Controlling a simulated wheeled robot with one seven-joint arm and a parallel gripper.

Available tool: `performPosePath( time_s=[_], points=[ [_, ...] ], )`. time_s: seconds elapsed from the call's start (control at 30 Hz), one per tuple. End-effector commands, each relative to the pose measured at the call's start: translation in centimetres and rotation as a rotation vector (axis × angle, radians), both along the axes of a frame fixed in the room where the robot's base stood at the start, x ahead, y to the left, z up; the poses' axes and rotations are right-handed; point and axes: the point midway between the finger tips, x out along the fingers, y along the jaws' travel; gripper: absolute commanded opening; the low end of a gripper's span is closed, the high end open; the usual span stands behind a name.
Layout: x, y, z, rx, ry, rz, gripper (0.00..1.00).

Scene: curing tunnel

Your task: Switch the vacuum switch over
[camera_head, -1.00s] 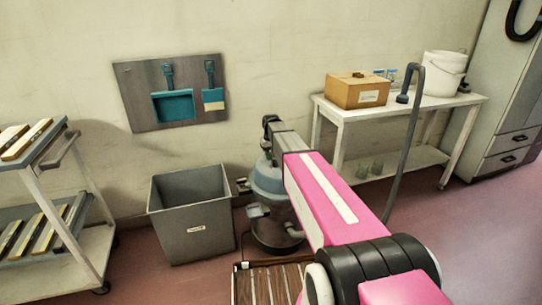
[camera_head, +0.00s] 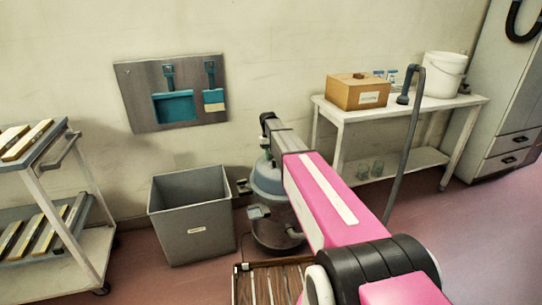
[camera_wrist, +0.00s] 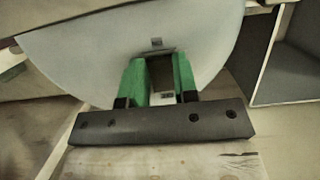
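The vacuum (camera_head: 268,182), a blue-grey canister with a dark lower drum, stands on the floor behind my arm, which hides part of it. My gripper (camera_head: 267,120) is above its top in the head view. In the wrist view, the green fingers of my gripper (camera_wrist: 160,62) point at the vacuum's pale rounded top (camera_wrist: 85,55) with a gap between them. A small brownish, box-like shape (camera_wrist: 160,70) shows in that gap; I cannot tell whether it is the switch or whether the fingers touch it. A small grey piece (camera_wrist: 156,42) lies just beyond the fingertips.
A grey bin (camera_head: 190,222) stands left of the vacuum, and a slatted wooden item (camera_head: 262,285) lies in front. A trolley (camera_head: 85,245) is at the left. A white table (camera_head: 400,110) with a cardboard box (camera_head: 358,92) and a bucket (camera_head: 444,75) is at the right.

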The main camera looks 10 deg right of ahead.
Motion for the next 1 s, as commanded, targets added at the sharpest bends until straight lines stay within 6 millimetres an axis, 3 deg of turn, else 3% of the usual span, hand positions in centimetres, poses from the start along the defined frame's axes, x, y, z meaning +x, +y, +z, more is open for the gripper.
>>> performPosePath(
  time_s=[0.03,0.07,0.1,0.47,1.0],
  points=[
    [0.0,0.0,0.0,0.000,0.001,0.000,0.41],
    [0.0,0.0,0.0,0.000,0.001,0.000,0.50],
    [0.0,0.0,0.0,0.000,0.001,0.000,0.53],
    [0.2,0.0,0.6,0.000,-0.001,0.000,0.53],
    [2.5,0.4,9.1,0.000,-0.001,0.000,0.53]
  ],
)
